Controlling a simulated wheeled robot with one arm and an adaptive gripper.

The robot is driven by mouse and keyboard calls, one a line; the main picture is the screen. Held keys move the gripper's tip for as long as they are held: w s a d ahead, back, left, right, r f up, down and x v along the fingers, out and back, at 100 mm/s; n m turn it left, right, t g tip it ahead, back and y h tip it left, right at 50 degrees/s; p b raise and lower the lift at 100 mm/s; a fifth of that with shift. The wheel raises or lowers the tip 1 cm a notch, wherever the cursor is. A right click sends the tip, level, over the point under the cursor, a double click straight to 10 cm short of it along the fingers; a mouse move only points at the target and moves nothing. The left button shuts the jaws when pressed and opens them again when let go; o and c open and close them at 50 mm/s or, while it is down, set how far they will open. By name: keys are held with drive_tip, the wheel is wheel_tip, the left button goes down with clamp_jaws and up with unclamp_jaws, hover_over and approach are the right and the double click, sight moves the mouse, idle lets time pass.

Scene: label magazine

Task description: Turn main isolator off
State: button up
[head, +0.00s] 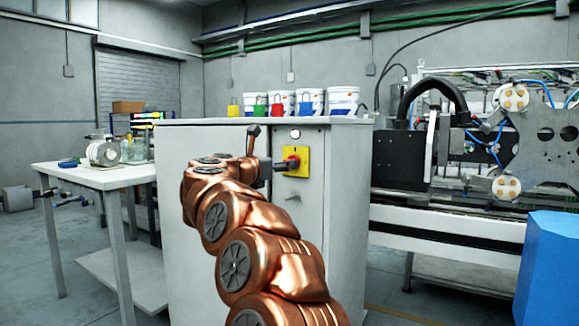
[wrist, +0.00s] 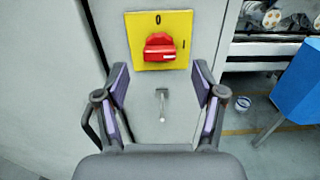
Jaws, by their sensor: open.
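The main isolator has a yellow square plate (head: 302,162) on the front of the grey cabinet. In the wrist view the plate (wrist: 175,25) carries a red knob (wrist: 160,47), a "0" mark at the top and an "I" mark at the right. The knob's grip looks roughly horizontal. My gripper (wrist: 160,82) is open, with a finger on each side, just below the knob and apart from it. In the head view my gripper (head: 277,167) is at the left of the plate, and part of the knob (head: 291,162) shows beside it.
A small metal latch (wrist: 162,103) sits below the plate. On the cabinet top (head: 190,121) stand padlocks and several white tubs (head: 341,100). A side table (head: 95,176) is at left, a machine (head: 460,200) and a blue box (head: 550,262) at right.

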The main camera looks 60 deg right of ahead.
drive_tip(key=shift+w+d, duration=0.2)
drive_tip(key=shift+d, duration=2.65)
drive_tip(key=c, duration=1.2)
drive_tip(key=shift+o, duration=0.2)
